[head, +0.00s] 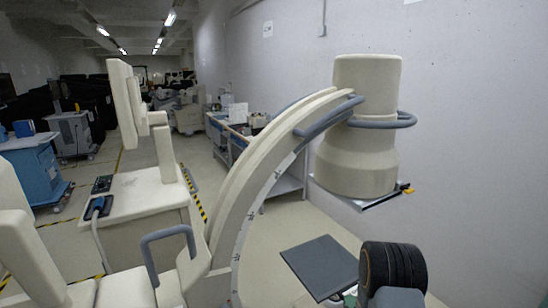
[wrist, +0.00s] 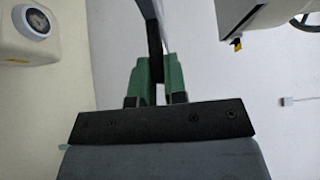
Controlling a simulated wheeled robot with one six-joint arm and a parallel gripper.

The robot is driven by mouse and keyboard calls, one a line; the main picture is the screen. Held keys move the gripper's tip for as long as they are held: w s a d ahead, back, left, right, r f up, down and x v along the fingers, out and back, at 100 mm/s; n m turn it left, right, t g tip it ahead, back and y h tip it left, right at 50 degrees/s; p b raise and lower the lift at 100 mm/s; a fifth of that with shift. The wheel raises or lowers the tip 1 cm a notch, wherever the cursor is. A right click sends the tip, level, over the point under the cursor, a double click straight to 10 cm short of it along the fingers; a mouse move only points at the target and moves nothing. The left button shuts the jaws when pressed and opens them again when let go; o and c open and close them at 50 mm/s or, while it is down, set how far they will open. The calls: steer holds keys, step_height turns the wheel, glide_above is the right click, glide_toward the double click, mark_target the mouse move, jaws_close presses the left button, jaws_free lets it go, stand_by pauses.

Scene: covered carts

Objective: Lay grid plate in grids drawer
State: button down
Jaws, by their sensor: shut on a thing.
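The grid plate (head: 320,266) is a flat dark grey square in the lower middle of the head view. In the wrist view it (wrist: 154,50) shows nearly edge-on as a narrow dark strip. My gripper (wrist: 158,72) has green fingers shut on the plate's near edge. In the head view the gripper is mostly hidden behind my dark arm link. The plate is held clear of the C-shaped machine, below and left of its large cream housing. I cannot make out the grids drawer for certain in either view.
The C-shaped arm (head: 250,200) curves up the middle to the cream housing (head: 360,130). A thin tray with a yellow tab (head: 405,188) sits under the housing. A blue cart (head: 35,170) stands far left. A plain wall (head: 480,100) bounds the right; floor shows around the plate.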

steer(key=a+f+n+y, duration=0.2)
steer(key=a+y, duration=0.1)
steer(key=a, duration=0.5)
steer(key=shift+d, duration=0.1)
